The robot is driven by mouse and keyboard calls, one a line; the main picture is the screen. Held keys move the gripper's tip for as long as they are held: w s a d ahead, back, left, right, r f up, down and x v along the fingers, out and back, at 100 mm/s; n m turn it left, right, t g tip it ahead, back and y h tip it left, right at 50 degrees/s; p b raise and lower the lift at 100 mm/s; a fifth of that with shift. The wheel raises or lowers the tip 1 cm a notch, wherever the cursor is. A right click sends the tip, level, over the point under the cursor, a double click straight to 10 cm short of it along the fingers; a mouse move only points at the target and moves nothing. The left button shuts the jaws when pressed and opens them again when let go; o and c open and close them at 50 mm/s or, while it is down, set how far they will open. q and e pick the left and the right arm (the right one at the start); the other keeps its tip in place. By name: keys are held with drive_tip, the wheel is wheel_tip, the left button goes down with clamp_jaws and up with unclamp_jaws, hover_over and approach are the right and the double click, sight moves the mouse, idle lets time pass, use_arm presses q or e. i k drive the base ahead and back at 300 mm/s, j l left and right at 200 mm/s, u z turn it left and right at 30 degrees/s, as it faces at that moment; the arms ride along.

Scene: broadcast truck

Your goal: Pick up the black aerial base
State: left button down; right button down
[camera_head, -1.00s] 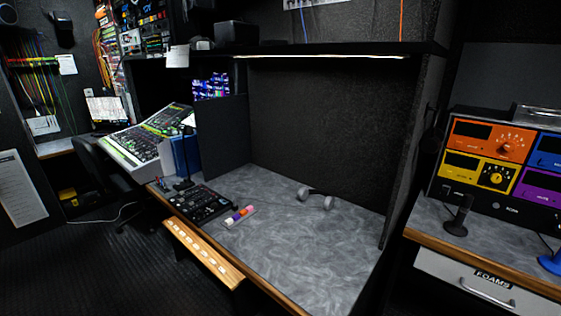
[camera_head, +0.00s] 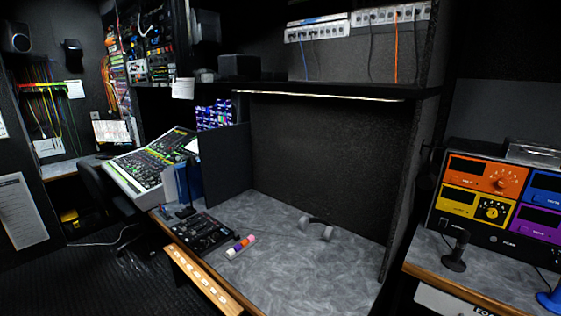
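A black round base with a short upright stem (camera_head: 455,251) stands on the grey counter at the right, in front of the coloured panel unit. It looks like the black aerial base. A similar blue base (camera_head: 551,298) is partly cut off at the right picture edge. Another dark upright piece on a base (camera_head: 186,198) stands on the desk at the left, beside blue folders; what it is I cannot tell. Neither of my grippers is in view.
The right counter (camera_head: 425,262) has a wooden front edge and carries a unit with orange, yellow, blue and purple panels (camera_head: 497,190). A dark partition (camera_head: 399,200) separates it from the middle desk (camera_head: 290,267), which holds headphones (camera_head: 316,228) and a black control box (camera_head: 203,234).

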sight(453, 262)
drive_tip(key=z, duration=1.7)
